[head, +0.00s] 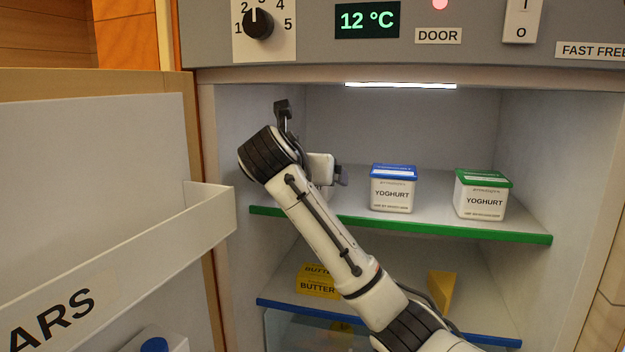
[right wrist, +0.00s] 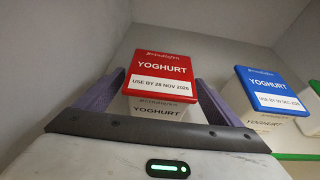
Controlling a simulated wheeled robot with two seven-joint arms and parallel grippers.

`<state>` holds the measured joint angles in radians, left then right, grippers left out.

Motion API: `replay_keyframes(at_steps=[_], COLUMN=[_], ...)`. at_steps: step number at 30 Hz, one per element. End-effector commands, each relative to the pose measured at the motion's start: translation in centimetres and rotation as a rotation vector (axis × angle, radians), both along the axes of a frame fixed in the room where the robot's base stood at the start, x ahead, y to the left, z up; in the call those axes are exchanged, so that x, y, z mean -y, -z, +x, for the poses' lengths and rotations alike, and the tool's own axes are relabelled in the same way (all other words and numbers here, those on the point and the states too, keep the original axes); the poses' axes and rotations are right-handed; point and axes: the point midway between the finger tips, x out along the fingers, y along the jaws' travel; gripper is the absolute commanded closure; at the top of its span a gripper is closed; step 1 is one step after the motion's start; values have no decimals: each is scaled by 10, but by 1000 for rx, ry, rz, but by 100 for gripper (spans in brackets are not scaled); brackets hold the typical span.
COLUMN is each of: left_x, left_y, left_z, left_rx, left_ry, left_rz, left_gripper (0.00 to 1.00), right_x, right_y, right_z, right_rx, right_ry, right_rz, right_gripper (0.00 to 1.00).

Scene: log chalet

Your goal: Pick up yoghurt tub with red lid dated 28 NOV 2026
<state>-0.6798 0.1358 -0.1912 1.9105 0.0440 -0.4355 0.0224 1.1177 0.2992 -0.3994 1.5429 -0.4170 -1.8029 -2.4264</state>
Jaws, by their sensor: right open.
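The yoghurt tub with the red lid (right wrist: 162,70) shows in the right wrist view, its label reading "USE BY 28 NOV 2026". My right gripper (right wrist: 160,82) is open, with one purple finger on each side of this tub. Whether the fingers touch it I cannot tell. In the head view my right arm reaches up into the fridge at the left of the green-edged upper shelf (head: 400,225), and it hides the red-lidded tub. My left gripper is not in view.
A blue-lidded yoghurt tub (head: 393,190) stands right of my arm, and a green-lidded one (head: 481,195) further right. Butter packs (head: 318,285) lie on the lower shelf. The open fridge door (head: 95,190) with its rack (head: 150,250) is at the left.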

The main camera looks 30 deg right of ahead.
Motion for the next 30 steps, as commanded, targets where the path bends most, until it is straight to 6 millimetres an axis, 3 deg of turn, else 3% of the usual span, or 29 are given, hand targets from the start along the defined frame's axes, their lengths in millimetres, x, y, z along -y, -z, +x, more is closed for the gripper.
replay_keyframes(at_steps=[8, 17, 26, 30], left_x=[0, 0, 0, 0], left_y=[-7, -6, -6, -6], left_z=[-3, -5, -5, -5], left_rx=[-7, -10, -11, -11], left_ry=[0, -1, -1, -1], left_rz=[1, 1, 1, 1], left_gripper=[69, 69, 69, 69], right_x=[27, 30, 30, 30], right_y=[16, 17, 17, 15], right_z=[24, 27, 27, 27], right_rx=[-1, 0, 0, 5], right_ry=[3, 1, 1, 1], right_rz=[1, 0, 0, -1], right_gripper=[12, 13, 64, 68])
